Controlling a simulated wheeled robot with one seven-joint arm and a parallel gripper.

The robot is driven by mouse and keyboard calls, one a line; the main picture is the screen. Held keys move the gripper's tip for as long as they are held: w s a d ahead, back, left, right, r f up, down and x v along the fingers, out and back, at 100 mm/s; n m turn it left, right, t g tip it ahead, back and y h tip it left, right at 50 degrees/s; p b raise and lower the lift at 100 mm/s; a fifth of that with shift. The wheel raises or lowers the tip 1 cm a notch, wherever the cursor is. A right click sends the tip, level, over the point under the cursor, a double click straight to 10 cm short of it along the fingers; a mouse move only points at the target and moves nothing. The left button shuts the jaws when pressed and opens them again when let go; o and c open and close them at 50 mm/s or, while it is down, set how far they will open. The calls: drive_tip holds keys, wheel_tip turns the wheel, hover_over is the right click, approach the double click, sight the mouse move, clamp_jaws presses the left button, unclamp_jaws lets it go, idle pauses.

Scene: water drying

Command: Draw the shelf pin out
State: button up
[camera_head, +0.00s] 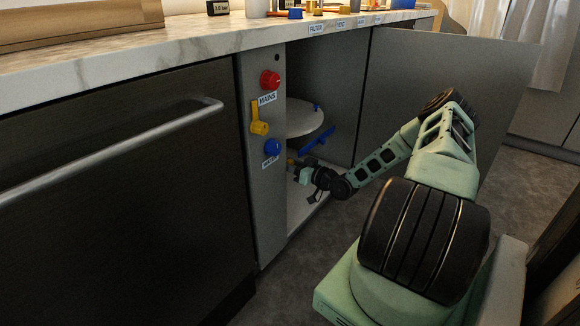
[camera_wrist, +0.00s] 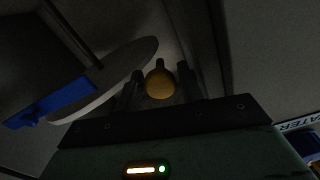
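A rounded orange-yellow knob (camera_wrist: 160,84), which looks like the shelf pin's head, sits between my gripper's two dark fingers (camera_wrist: 160,92) in the wrist view. The fingers are parted, one on each side of it, and I see no clear contact. In the head view my gripper (camera_head: 297,172) is inside the open cabinet, below the round white shelf (camera_head: 303,118). A small orange-yellow bit (camera_head: 291,162) shows at its tip there. The shelf also shows in the wrist view (camera_wrist: 118,75), at upper left. The pin's far end is hidden.
A blue bar (camera_head: 318,139) hangs just below the shelf, close above my gripper. The cabinet's left panel carries a red knob (camera_head: 270,80), a yellow lever (camera_head: 259,121) and a blue knob (camera_head: 272,147). The open door (camera_head: 430,75) stands to the right.

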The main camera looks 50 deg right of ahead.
sight(292, 164)
clamp_jaws()
drive_tip(key=s+p, duration=0.1)
drive_tip(key=s, duration=0.2)
drive_tip(key=shift+s+d+r, duration=0.1)
drive_tip(key=shift+s, duration=0.1)
unclamp_jaws()
drive_tip(key=shift+s, duration=0.15)
drive_tip(key=s+d+p, duration=0.1)
drive_tip(key=s+p, duration=0.2)
drive_tip(key=s, duration=1.4)
drive_tip(key=shift+d, duration=0.2)
drive_tip(key=shift+s, duration=0.2)
